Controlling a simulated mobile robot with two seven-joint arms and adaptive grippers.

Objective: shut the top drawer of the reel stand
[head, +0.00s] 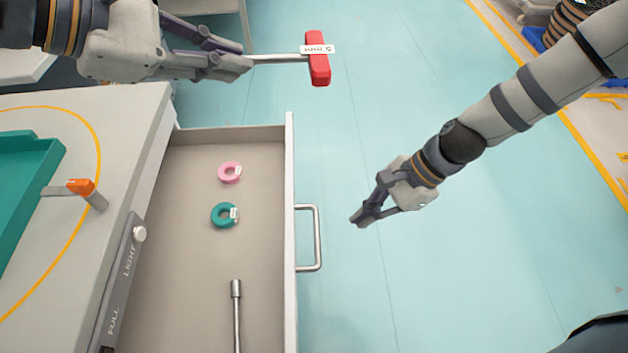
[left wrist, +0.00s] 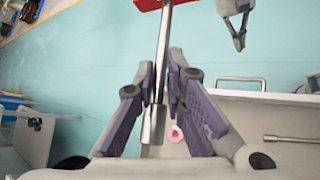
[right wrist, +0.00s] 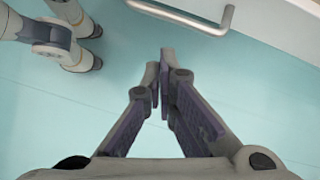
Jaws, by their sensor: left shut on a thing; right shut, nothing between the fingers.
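The top drawer (head: 290,170) of the reel stand (head: 150,120) is pulled out, with a metal bar handle (head: 316,238) on its front. In it lie a pink ring (head: 229,172), a teal ring (head: 225,215) and a metal rod (head: 236,310). My left gripper (head: 248,66) is shut on the metal shaft of a red-handled tool (head: 318,58), above the floor beyond the drawer's far end. The shaft also shows between the fingers in the left wrist view (left wrist: 162,80). My right gripper (head: 358,222) is shut and empty, right of the handle and apart from it. The handle shows in the right wrist view (right wrist: 190,14).
The floor right of the drawer is clear.

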